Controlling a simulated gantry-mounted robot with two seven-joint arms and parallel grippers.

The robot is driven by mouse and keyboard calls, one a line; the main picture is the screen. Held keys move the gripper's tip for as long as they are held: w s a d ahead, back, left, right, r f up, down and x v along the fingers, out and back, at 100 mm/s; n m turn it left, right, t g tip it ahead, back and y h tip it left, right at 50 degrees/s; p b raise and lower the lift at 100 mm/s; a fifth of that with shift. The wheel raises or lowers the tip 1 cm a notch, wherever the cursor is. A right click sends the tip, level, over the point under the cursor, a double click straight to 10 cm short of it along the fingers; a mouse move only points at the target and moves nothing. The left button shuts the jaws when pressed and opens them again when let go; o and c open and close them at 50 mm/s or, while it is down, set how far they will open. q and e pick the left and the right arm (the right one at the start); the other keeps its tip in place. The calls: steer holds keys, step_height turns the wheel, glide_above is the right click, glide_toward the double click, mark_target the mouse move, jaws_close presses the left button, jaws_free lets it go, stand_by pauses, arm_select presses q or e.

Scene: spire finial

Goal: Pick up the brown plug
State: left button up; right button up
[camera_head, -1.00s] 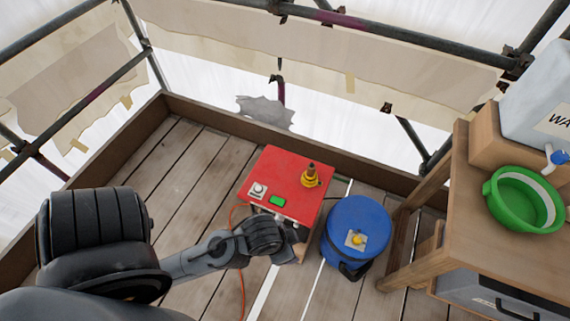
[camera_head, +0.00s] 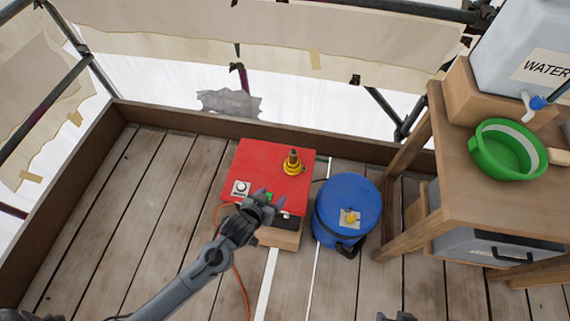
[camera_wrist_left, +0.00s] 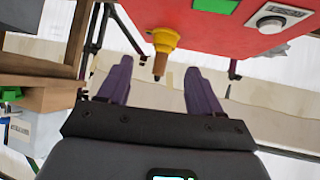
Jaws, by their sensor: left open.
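The brown plug (camera_head: 293,156) stands upright in a yellow stepped collar (camera_head: 293,168) on top of the red box (camera_head: 256,160). In the left wrist view the plug (camera_wrist_left: 160,66) shows below its yellow collar (camera_wrist_left: 165,39), in the gap between my fingers in the picture. My left gripper (camera_head: 263,197) is over the near side of the red box, short of the plug. It also shows in the left wrist view (camera_wrist_left: 159,70), its two purple-grey fingers apart, with nothing held. A small dark part at the bottom edge of the head view may be my right gripper (camera_head: 397,316); its jaws are unclear.
A white dial (camera_head: 241,188) and a partly hidden green button are on the red box. A blue drum (camera_head: 347,207) stands right of it. A wooden bench (camera_head: 455,205) with a green bowl (camera_head: 507,149) is at the right. An orange cable (camera_head: 242,288) runs along the planks.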

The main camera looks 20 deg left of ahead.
mark_target(291, 158)
arm_select(q)
steer(key=w+t+b, duration=0.1)
steer(key=w, duration=0.4)
steer(key=w+f+t+b, duration=0.1)
steer(key=w, duration=0.4)
steer(key=w+a+f+t+b, duration=0.1)
steer(key=w+b, duration=0.1)
steer(key=w, duration=0.3)
steer(key=shift+f+m, duration=0.25)
steer(key=shift+m, duration=0.05)
steer(key=shift+w+f+b, duration=0.2)
steer(key=shift+w+b, duration=0.15)
steer(key=shift+b, duration=0.1)
steer(key=b+x, duration=0.1)
steer(key=x, duration=0.2)
steer(key=shift+w+d+b, duration=0.1)
steer(key=shift+w+b, duration=0.05)
steer(key=shift+b, duration=0.25)
steer(key=shift+w, duration=0.55)
steer(key=c, duration=1.1)
steer(key=shift+c, duration=0.2)
